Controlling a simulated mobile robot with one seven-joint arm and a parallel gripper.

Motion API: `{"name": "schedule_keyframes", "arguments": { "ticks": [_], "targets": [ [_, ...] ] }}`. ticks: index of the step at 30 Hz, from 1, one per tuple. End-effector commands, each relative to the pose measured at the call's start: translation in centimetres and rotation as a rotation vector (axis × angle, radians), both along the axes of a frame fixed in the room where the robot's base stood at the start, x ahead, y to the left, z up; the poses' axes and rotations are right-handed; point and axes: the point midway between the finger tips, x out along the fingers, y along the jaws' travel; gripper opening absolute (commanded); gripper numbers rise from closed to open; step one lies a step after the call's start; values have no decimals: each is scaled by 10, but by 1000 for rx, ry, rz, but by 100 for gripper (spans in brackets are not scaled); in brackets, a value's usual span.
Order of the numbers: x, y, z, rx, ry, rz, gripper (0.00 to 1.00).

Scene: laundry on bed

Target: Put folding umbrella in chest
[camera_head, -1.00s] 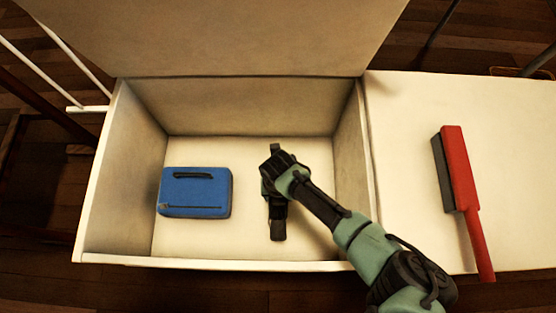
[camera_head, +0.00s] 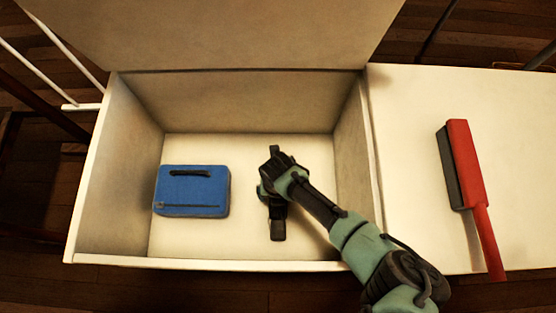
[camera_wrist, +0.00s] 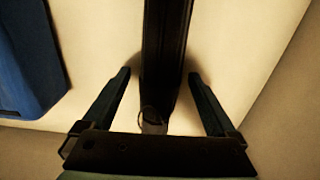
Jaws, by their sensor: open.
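The white chest (camera_head: 108,170) stands open with its lid (camera_head: 220,35) raised at the back. My gripper (camera_head: 272,195) is inside it, low over the floor and right of centre. The black folding umbrella (camera_head: 278,228) shows partly below my gripper in the head view; the rest is hidden by my wrist. In the wrist view the umbrella (camera_wrist: 166,45) is a long dark bar running between the two fingers of my open gripper (camera_wrist: 160,78). Gaps show on both sides of it, and it appears to lie on the chest floor.
A blue case (camera_head: 192,190) lies on the chest floor at left; its edge also shows in the wrist view (camera_wrist: 30,60). A red brush (camera_head: 466,175) lies on the white surface right of the chest. Chest walls surround my gripper.

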Motion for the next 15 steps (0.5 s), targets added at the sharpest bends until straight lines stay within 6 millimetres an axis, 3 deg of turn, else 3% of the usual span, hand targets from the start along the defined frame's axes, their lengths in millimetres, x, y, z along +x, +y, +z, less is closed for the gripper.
{"name": "schedule_keyframes", "arguments": {
  "ticks": [7,15],
  "targets": [
    [1,0,15,0,-1,0,93],
    [0,-1,70,0,-1,1,93]
  ]
}}
